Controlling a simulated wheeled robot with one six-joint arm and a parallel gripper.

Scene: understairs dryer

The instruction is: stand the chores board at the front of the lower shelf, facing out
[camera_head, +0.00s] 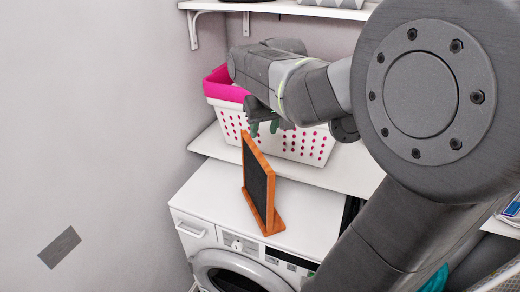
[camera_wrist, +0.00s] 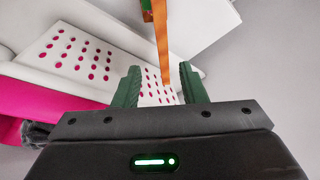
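The chores board (camera_head: 258,185), a dark panel in an orange wooden frame with a foot, stands upright on the white dryer top (camera_head: 205,195), near its front edge. My gripper (camera_head: 264,128) is just above and behind the board's top end, pointing down. In the wrist view the board's frame (camera_wrist: 161,40) shows edge-on, a thin orange strip reaching between the two green fingers (camera_wrist: 160,67). The fingers are spread, with a gap on each side of the strip. The lower shelf (camera_head: 345,165) lies behind the dryer top.
A white basket with pink dots and a pink lining (camera_head: 228,115) sits on the lower shelf, with a narrow bare strip before it. The upper shelf (camera_head: 280,8) is above. A plain wall (camera_head: 90,120) is at left. My arm hides much of the right.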

